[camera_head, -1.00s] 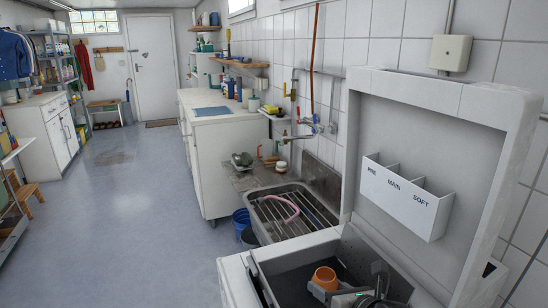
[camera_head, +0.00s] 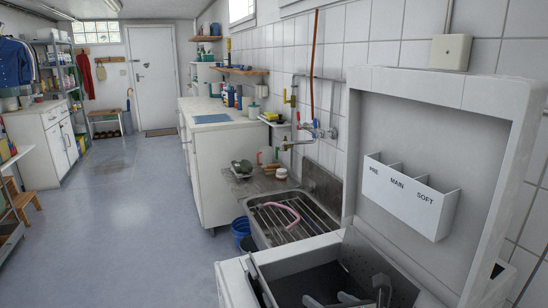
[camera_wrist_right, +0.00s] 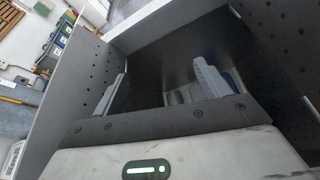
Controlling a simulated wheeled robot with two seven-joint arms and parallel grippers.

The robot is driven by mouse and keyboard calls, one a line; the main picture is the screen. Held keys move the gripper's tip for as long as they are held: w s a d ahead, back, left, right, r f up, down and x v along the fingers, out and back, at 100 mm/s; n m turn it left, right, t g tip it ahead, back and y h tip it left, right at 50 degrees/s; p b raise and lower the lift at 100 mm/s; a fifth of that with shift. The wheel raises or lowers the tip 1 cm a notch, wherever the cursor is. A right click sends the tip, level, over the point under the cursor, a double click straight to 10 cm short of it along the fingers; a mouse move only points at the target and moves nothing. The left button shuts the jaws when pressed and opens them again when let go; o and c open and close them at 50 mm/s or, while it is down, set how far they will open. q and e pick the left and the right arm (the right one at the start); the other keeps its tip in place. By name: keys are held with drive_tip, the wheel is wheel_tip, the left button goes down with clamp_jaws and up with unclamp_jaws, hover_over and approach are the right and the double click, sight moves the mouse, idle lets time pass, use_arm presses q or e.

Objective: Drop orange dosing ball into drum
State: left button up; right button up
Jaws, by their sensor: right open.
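The washing machine stands at the lower right with its lid raised, and its drum (camera_head: 298,285) is a dark opening below the lid. My right gripper (camera_head: 330,299) is low in this opening, partly cut off by the bottom edge of the head view. In the right wrist view, my right gripper (camera_wrist_right: 158,88) is open, its two fingers wide apart with nothing held between them. The dark interior (camera_wrist_right: 155,45) of the drum and perforated grey walls surround the fingers. The orange dosing ball is not visible in either view now. My left gripper is out of view.
The raised lid (camera_head: 440,120) carries a white dispenser (camera_head: 410,196) marked PRE, MAIN, SOFT. A sink (camera_head: 292,217) with a pink hose lies just beyond the machine. A white counter (camera_head: 212,165) stands farther back; the floor (camera_head: 130,220) at left is clear.

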drive_tip(key=v, duration=1.4)
drive_tip(key=shift+s+d, duration=0.25)
drive_tip(key=shift+s, duration=0.1)
drive_tip(key=shift+s+d+r, duration=0.15)
drive_tip(key=shift+s+r, duration=0.2)
drive_tip(key=shift+s, duration=0.05)
drive_tip(key=shift+s, duration=0.1)
